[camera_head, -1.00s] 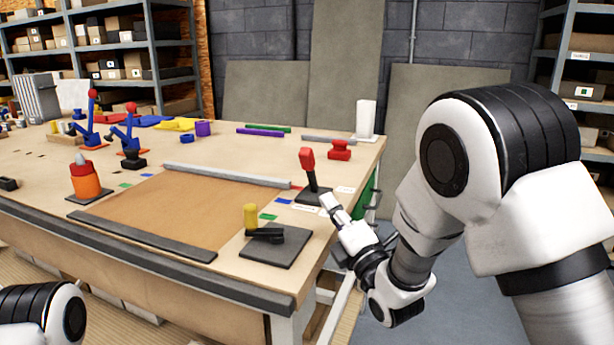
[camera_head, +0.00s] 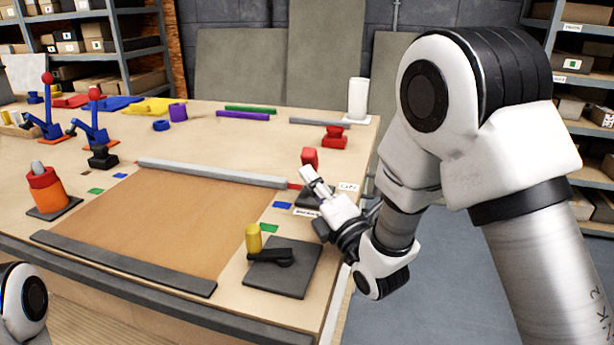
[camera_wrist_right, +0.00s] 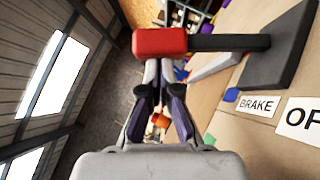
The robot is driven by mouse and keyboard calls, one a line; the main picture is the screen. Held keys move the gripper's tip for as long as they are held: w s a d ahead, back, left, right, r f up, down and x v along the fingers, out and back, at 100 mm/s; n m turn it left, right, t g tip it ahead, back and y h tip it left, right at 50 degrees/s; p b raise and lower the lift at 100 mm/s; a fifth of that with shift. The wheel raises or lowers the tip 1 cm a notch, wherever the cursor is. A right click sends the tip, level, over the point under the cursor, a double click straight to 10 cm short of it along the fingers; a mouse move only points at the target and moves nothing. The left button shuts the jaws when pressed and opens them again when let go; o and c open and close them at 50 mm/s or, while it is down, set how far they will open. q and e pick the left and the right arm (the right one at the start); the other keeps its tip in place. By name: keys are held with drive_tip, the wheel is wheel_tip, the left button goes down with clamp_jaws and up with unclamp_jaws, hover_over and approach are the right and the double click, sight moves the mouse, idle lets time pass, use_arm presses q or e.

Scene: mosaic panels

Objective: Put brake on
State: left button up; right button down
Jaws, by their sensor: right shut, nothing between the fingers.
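The brake lever has a red handle (camera_head: 310,157) on a black stem and dark base. In the head view my right gripper (camera_head: 308,174) is in front of it and hides most of the stem. In the right wrist view the red handle (camera_wrist_right: 160,41) lies across the tips of my right gripper (camera_wrist_right: 155,70), with the black stem (camera_wrist_right: 230,42) running right to the base (camera_wrist_right: 280,50). The fingers are shut with nothing between them; I cannot tell whether they touch the handle. A BRAKE label (camera_wrist_right: 258,104) lies beside the base. My left gripper is out of view.
A yellow-knobbed crank (camera_head: 254,240) on a dark plate stands at the near right corner. A red block (camera_head: 334,138) and a white cylinder (camera_head: 358,99) stand behind the lever. A grey bar (camera_head: 210,173) borders the brown panel (camera_head: 170,220).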

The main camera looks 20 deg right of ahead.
drive_tip(key=shift+s+r, duration=0.1)
drive_tip(key=shift+w+d+r+m+g+h+p, duration=0.2)
drive_tip(key=shift+w+r+m+g+h+p, duration=0.15)
drive_tip(key=shift+r+m+p, duration=0.55)
drive_tip(key=w+d+r+m+g+h+p, duration=0.1)
drive_tip(key=w+d+m+g+p, duration=0.4)
drive_tip(key=p, duration=0.7)
drive_tip(key=w+r+m+g, duration=0.1)
drive_tip(key=w, duration=0.1)
drive_tip(key=shift+w+d, duration=0.15)
drive_tip(key=shift+w, duration=0.2)
drive_tip(key=shift+r+h, duration=0.1)
drive_tip(key=shift+h, duration=0.15)
